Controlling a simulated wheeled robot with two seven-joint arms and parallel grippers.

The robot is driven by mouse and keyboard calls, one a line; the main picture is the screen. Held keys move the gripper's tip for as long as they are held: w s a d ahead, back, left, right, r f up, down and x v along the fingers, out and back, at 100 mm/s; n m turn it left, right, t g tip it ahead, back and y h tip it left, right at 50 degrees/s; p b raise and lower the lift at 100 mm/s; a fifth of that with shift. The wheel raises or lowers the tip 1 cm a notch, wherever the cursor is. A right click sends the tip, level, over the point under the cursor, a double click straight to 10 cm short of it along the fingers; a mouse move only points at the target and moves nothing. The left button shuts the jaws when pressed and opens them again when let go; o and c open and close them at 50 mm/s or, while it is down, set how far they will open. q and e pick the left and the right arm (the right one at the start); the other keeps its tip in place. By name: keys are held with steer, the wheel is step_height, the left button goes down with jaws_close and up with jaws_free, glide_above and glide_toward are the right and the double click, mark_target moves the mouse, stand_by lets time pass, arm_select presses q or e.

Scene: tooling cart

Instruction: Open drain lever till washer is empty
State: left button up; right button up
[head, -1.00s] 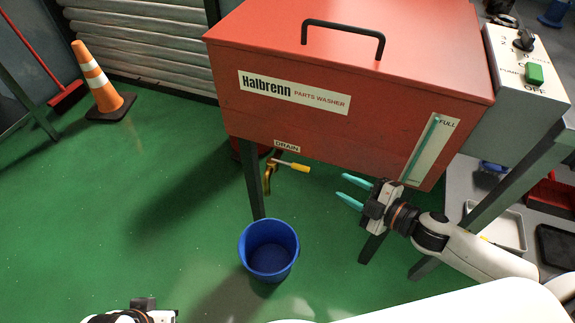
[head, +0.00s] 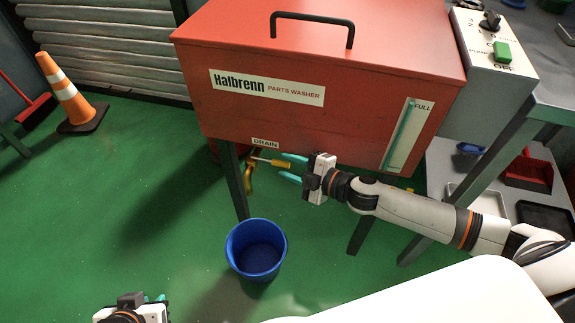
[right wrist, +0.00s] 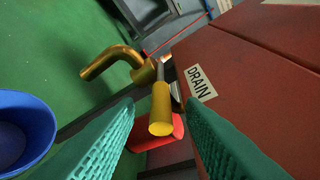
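The red parts washer (head: 300,110) has a sight gauge (head: 408,135) on its front, its teal column reaching near the FULL mark. Below the DRAIN label is the drain lever (head: 272,162), with a yellow grip that also shows in the right wrist view (right wrist: 161,115). A brass spout (right wrist: 105,62) curves beside it. My right gripper (head: 281,166) is open, its teal fingers on either side of the grip's end without visibly closing on it. A blue bucket (head: 232,245) stands on the floor below the drain and looks empty. My left gripper (head: 158,298) is at the bottom edge, mostly cut off.
A control box (head: 490,60) with a knob and green switch is at the washer's right. A grey shelf (head: 440,170) holds trays and a red bin (head: 528,172). An orange cone (head: 66,95) stands at the left. Green floor (head: 110,210) is clear left of the bucket.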

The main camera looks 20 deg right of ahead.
steer(key=shift+w+a+f, duration=0.1)
steer(key=shift+w+a, duration=0.2)
steer(key=shift+w, duration=0.05)
jaws_close()
